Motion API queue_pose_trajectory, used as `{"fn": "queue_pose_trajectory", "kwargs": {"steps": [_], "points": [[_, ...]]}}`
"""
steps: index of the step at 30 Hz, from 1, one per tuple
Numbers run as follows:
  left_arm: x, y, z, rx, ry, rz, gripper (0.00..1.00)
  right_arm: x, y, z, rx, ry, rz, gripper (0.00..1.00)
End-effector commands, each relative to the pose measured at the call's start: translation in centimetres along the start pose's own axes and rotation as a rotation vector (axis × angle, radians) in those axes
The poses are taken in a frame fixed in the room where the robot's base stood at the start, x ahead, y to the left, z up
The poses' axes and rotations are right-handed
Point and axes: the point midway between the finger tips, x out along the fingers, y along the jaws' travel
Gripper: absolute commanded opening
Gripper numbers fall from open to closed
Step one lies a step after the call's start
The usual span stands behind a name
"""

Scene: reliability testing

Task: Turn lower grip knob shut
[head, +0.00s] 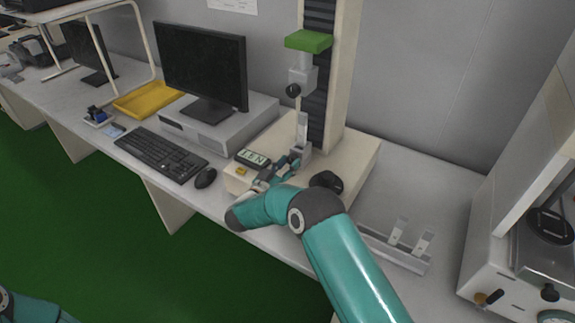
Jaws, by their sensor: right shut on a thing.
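The testing machine (345,70) stands on the bench. Its upper grip (303,78) is a grey block with a black knob (293,90) on its front left. The lower grip (301,153) is a grey block low on the machine, with a light strip (302,128) standing upright in it. My right gripper (287,166) reaches in at the front left of the lower grip, its fingers closed there on the lower grip knob. The knob itself is hidden by the fingers. My left gripper is out of view; only a bit of my left arm shows at bottom left.
A small display box (252,158) stands left of my right gripper. A mouse (205,178), keyboard (160,153) and monitor (203,68) lie further left. A metal holder with strips (405,258) sits to the right, before another machine (500,260).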

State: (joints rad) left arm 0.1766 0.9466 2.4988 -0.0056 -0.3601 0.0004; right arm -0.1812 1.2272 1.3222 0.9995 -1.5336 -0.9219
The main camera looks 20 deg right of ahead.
Motion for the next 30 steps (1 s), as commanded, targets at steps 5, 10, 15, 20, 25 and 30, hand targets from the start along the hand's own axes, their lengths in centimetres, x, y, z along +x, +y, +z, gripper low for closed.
{"fn": "queue_pose_trajectory", "kwargs": {"steps": [5, 10, 15, 20, 25, 30], "points": [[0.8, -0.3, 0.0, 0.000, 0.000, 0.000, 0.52, 0.0, -0.1, 0.1, 0.034, 0.001, -0.003, 0.00], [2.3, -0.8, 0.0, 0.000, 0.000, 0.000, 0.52, -0.1, -0.2, 0.3, 0.110, 0.002, -0.004, 0.00], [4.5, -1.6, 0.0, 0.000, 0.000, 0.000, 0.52, -0.1, -0.3, 0.5, 0.233, 0.003, -0.003, 0.00], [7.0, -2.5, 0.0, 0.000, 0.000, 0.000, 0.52, -0.1, -0.3, 0.6, 0.377, 0.003, -0.005, 0.00], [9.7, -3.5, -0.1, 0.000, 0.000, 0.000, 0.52, -0.1, -0.3, 0.6, 0.540, 0.002, -0.005, 0.00], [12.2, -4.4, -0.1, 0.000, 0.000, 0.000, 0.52, -0.1, -0.3, 0.6, 0.701, 0.003, -0.005, 0.00]]}}
